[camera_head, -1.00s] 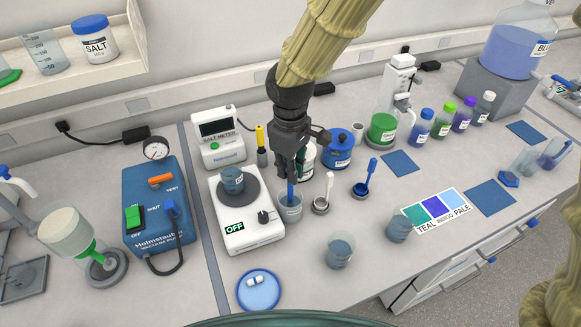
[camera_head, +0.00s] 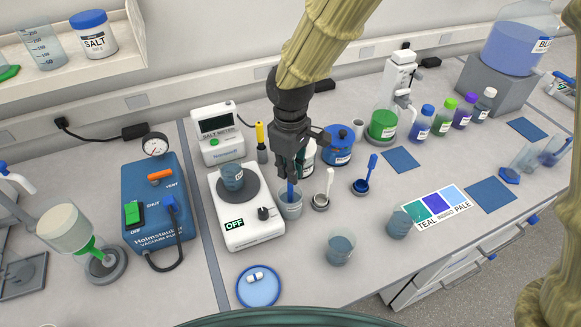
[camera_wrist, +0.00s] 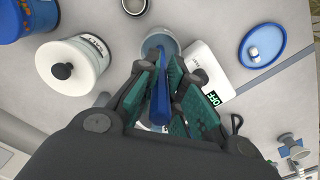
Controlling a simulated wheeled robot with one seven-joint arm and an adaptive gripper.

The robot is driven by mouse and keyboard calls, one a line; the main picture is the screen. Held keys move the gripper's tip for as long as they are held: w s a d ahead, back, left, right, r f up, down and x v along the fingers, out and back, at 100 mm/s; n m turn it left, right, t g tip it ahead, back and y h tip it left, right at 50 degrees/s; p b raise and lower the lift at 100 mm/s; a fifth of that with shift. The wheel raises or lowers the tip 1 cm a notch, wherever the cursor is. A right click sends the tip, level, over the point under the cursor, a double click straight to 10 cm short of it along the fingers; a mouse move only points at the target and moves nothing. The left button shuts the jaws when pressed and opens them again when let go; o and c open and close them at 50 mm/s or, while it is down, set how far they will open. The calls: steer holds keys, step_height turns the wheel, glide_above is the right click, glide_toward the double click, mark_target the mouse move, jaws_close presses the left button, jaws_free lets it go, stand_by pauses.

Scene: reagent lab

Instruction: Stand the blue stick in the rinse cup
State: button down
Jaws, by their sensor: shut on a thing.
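The blue stick (camera_head: 290,192) is upright, with its lower part inside a translucent grey-blue cup (camera_head: 291,209), likely the rinse cup, right of the stirrer. My gripper (camera_head: 288,174) is above the cup, with its fingers shut on the stick's upper part. In the wrist view the blue stick (camera_wrist: 160,98) runs between the green finger pads of my gripper (camera_wrist: 163,95), and its far end reaches into the cup (camera_wrist: 160,43). I cannot tell whether the stick touches the cup's bottom.
A white stirrer (camera_head: 253,229) marked OFF carries a small beaker (camera_head: 232,176). Small holders with a white spoon (camera_head: 329,183) and a blue spoon (camera_head: 368,169) stand to the right. Another beaker (camera_head: 340,250) stands in front. A blue dish (camera_head: 258,286) lies at the front left.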

steer(key=c, duration=1.5)
jaws_free()
steer(key=shift+o, duration=0.2)
